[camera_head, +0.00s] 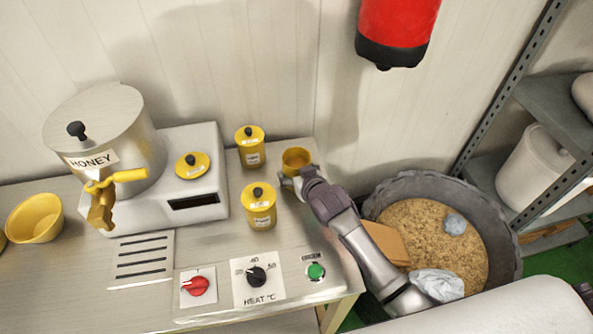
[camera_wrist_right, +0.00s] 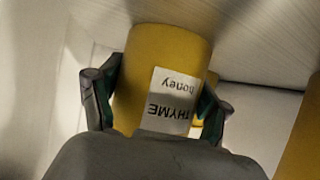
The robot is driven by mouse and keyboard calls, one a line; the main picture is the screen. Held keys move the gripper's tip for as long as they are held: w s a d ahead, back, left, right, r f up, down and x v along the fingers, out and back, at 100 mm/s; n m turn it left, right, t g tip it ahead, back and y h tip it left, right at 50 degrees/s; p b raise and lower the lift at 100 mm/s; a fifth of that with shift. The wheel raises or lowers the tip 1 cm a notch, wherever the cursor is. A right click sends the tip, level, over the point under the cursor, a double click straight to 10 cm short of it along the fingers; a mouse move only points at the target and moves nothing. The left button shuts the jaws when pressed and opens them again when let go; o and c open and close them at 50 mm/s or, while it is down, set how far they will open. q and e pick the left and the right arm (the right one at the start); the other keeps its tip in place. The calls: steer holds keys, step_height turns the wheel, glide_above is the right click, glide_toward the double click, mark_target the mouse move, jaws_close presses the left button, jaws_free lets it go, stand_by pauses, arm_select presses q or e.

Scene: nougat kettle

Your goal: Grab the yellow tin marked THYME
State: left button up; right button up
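A yellow tin (camera_wrist_right: 148,65) with a white label reading THYME and honey fills the middle of the right wrist view, with the lettering upside down. My right gripper (camera_wrist_right: 160,95) has one finger on each side of it, and both pads appear to press on its sides. In the head view this tin (camera_head: 297,157) is at the back right of the counter, with my right gripper (camera_head: 292,180) at its near side. The gripper hides its lower part. I cannot tell whether it touches the counter. My left gripper is not in view.
Two lidded yellow tins (camera_head: 250,147) (camera_head: 259,207) stand left of the gripper. A honey kettle (camera_head: 105,135) on a white unit and a yellow bowl (camera_head: 36,219) are further left. A round tub (camera_head: 508,235) stands right of the counter (camera_head: 120,300). A red cylinder (camera_head: 397,30) hangs above.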

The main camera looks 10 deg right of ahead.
steer(key=c, duration=0.5)
steer(key=shift+c, duration=0.8)
steer(key=shift+r, duration=0.15)
